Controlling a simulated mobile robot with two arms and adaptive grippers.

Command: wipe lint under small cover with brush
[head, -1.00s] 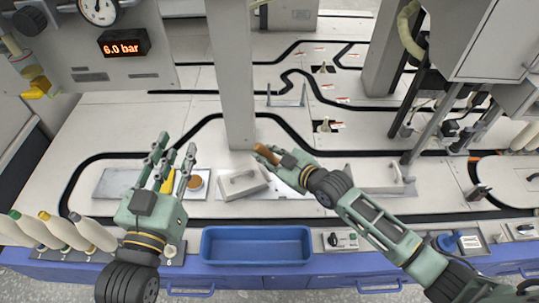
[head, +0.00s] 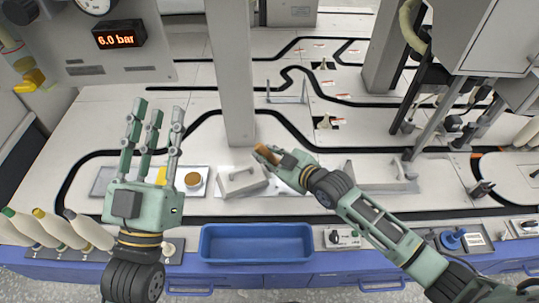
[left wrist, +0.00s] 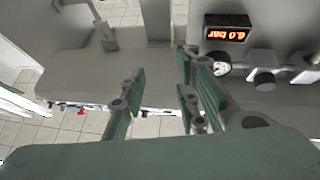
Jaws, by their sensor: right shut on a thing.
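The small grey cover (head: 241,182) with a bar handle sits askew on the bench, left of my right gripper. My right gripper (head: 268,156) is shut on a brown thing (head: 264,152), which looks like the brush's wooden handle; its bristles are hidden. My left gripper (head: 155,112) is open and empty, its fingers raised in front of the left tray. Its spread fingers also show in the left wrist view (left wrist: 160,92). No lint can be made out under the cover.
A flat tray (head: 103,181) holds a yellow item (head: 161,176) and a round tan-topped pot (head: 194,181). A blue bin (head: 257,257) stands at the front edge. A grey post (head: 232,90) rises behind the cover. A larger cover (head: 375,175) lies right.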

